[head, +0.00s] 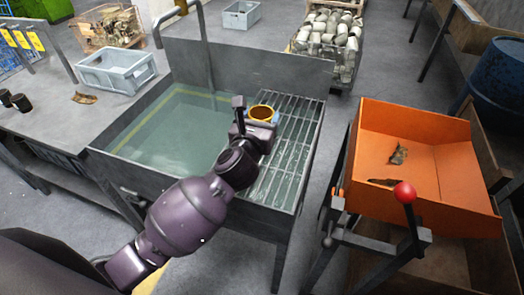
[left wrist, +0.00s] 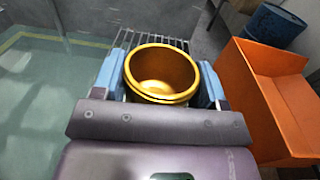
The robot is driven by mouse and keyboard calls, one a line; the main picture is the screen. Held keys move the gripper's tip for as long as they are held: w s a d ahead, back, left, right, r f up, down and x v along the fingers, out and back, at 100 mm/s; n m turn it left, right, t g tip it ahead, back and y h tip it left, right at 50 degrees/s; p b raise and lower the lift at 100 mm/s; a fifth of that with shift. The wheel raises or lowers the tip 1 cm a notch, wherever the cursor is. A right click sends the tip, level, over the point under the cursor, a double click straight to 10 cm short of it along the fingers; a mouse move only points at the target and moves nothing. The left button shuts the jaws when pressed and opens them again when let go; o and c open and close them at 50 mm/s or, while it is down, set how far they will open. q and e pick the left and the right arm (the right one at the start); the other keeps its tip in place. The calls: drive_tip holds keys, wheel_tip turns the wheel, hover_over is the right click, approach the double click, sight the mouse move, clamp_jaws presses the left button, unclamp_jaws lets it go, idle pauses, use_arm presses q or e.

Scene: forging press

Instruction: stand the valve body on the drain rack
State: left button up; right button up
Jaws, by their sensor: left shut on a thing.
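The valve body (head: 262,113) shows as a golden, round, open-topped piece at the left edge of the drain rack. It fills the middle of the left wrist view (left wrist: 161,72), its opening facing up. My left gripper (head: 259,120) is shut on it, with the blue fingers on either side in the left wrist view (left wrist: 162,80). The drain rack (head: 292,135) is a grid of metal bars on the right of the wash tank. The gripper hides the valve body's underside, so I cannot tell whether it touches the bars. My right gripper is not in view.
The tank's water (head: 165,130) lies left of the rack, and a tall back panel (head: 270,70) stands behind. An orange tray (head: 440,150) with a red-knobbed lever (head: 404,193) stands to the right. A grey crate (head: 115,70) sits on the left bench. Most rack bars are bare.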

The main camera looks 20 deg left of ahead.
use_arm(q)
wheel_tip(320, 180, down, 6)
drive_tip(key=shift+f+b, duration=0.2)
drive_tip(key=shift+b, duration=0.65)
wheel_tip(320, 180, down, 4)
drive_tip(key=shift+r+b, duration=0.1)
drive_tip(key=shift+b, duration=0.7)
drive_tip(key=shift+f, duration=0.3)
drive_tip(key=shift+r, duration=0.1)
drive_tip(key=shift+f, duration=0.2)
drive_tip(key=o, duration=1.3)
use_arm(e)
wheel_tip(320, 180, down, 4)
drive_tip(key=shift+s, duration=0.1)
